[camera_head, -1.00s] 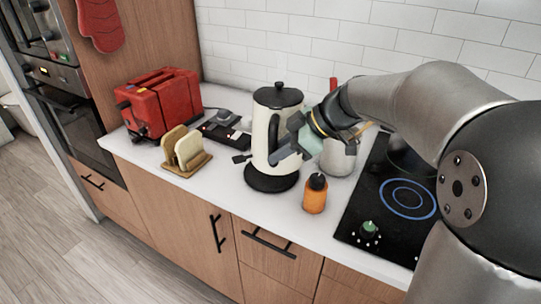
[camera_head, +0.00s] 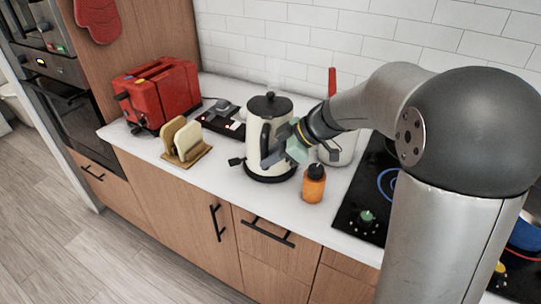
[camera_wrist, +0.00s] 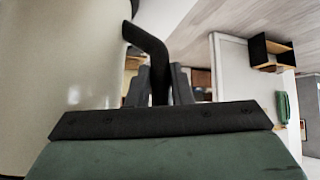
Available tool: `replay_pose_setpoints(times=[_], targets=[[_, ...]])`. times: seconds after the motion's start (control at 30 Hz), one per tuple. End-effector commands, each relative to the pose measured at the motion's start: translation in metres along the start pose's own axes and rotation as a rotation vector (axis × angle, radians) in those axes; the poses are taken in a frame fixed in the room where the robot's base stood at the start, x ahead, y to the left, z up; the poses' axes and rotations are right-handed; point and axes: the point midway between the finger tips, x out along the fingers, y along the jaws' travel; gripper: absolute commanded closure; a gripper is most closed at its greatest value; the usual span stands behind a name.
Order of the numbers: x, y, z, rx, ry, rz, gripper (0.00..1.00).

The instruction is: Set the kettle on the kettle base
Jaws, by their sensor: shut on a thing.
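The cream kettle (camera_head: 257,118) with a black lid stands upright over the round black kettle base (camera_head: 270,179) on the counter. Only the rim of the base shows below it. The kettle looks lowered onto the base, but I cannot tell whether it is fully seated. My gripper (camera_head: 271,157) is shut on the kettle's black handle at the front right side of the body. In the wrist view the black handle (camera_wrist: 153,55) runs between my two fingers, with the cream kettle wall (camera_wrist: 60,70) at the left.
An orange bottle (camera_head: 313,187) stands close to the right of the kettle. A pale pot (camera_head: 343,150) is behind my gripper. The cooktop (camera_head: 363,205) lies farther right. A bread rack (camera_head: 186,155), a dark device (camera_head: 222,120) and a red toaster (camera_head: 160,95) stand left.

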Motion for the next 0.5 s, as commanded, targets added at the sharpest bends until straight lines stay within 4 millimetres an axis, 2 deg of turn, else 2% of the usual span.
replay_pose_setpoints(times=[0.13,0.17,0.2,0.23,0.5], targets=[[0.0012,0.0007,0.001,-0.004,0.002,0.004,1.0],[0.0016,-0.0001,0.0018,0.0,0.0,0.001,0.75],[0.0012,-0.0001,0.0014,0.0,0.0,0.0,0.64],[0.0012,-0.0001,0.0014,0.0,0.0,0.0,0.59],[0.0008,-0.0001,0.001,0.0,0.0,0.0,0.59]])
